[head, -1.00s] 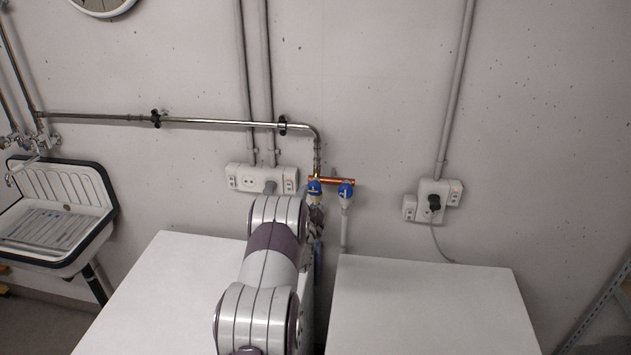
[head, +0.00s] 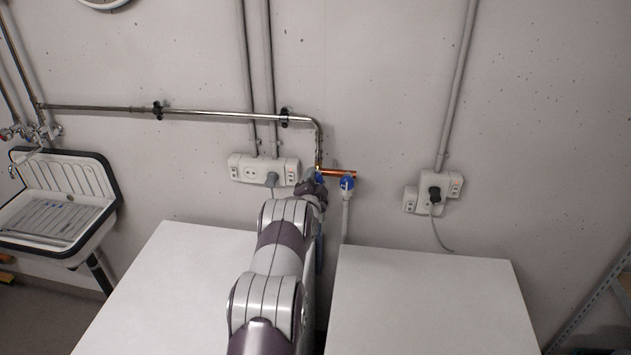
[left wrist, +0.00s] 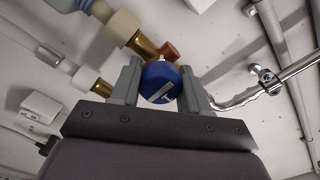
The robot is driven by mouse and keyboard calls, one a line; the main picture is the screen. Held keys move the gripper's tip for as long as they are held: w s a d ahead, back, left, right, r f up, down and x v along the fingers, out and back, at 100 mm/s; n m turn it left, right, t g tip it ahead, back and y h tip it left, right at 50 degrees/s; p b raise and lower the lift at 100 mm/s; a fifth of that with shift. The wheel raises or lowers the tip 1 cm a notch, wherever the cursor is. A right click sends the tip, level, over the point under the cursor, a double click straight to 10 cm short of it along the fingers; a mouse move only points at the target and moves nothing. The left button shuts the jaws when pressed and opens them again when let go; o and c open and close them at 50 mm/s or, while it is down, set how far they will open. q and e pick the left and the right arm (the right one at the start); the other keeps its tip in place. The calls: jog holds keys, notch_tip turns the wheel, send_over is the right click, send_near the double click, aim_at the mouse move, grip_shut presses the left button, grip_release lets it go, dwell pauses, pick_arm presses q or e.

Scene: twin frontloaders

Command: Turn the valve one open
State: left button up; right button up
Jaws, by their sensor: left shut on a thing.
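Two blue valve knobs sit on a short copper pipe (head: 340,173) on the wall. The left blue valve knob (head: 319,178) is mostly covered by my left gripper (head: 312,187) in the head view. In the left wrist view the same blue knob (left wrist: 160,82), with a pale mark on its face, sits between the two grey fingers of my left gripper (left wrist: 163,85), which is shut on it. The right blue valve knob (head: 347,183) is clear of the gripper, with a pale hose below it. My right gripper is not in view.
Two white machine tops, left (head: 165,285) and right (head: 425,300), stand below the valves with a narrow gap between them. A socket box (head: 262,171) is close left of the valves. A sink (head: 60,205) stands far left, another socket (head: 433,193) right.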

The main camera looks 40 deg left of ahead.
pick_arm(q)
jog(key=shift+f+n+b, duration=0.2)
jog(key=shift+n+b, duration=0.1)
jog(key=shift+b, duration=0.4)
jog(key=n+b, duration=1.1)
jog(key=b, duration=0.4)
jog(key=n+b, duration=0.2)
jog(key=n, duration=0.1)
jog(key=shift+r, duration=0.2)
jog(key=shift+r+n+b, duration=0.2)
jog(key=shift+n+b, duration=0.7)
jog(key=shift+n, duration=0.7)
jog(key=shift+r, duration=0.1)
jog(key=o, duration=1)
jog(key=shift+o, duration=0.2)
jog(key=shift+s+f, duration=0.1)
jog(key=shift+f, duration=0.15)
